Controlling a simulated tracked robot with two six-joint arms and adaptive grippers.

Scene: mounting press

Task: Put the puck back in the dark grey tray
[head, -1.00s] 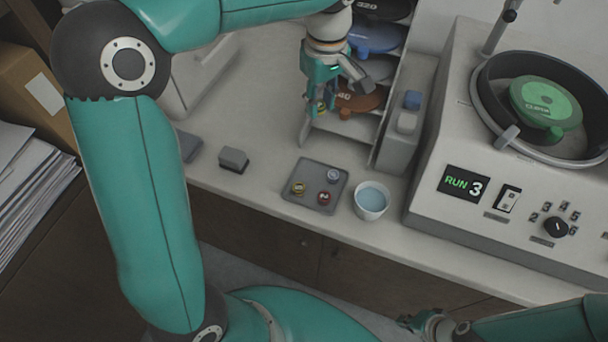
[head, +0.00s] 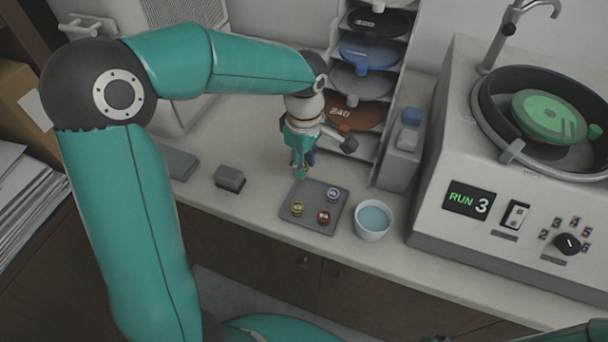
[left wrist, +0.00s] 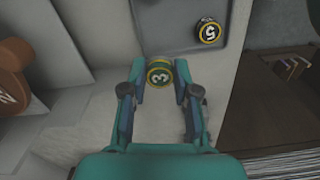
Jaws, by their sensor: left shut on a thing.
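My left gripper (head: 300,172) is over the back left edge of the dark grey tray (head: 312,192). In the left wrist view the gripper (left wrist: 160,82) is shut on a small round puck (left wrist: 159,74) marked 3, with a green and yellow rim. The tray (left wrist: 170,22) lies just beyond that puck. In the tray are a yellow-rimmed puck (head: 297,208) marked 5 (left wrist: 208,31), a red puck (head: 324,217) and a blue-grey puck (head: 333,195). The held puck is mostly hidden in the head view.
A cup of water (head: 373,220) stands right of the tray. The polishing machine (head: 500,200) fills the right. A small grey box (head: 229,178) is on the left.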

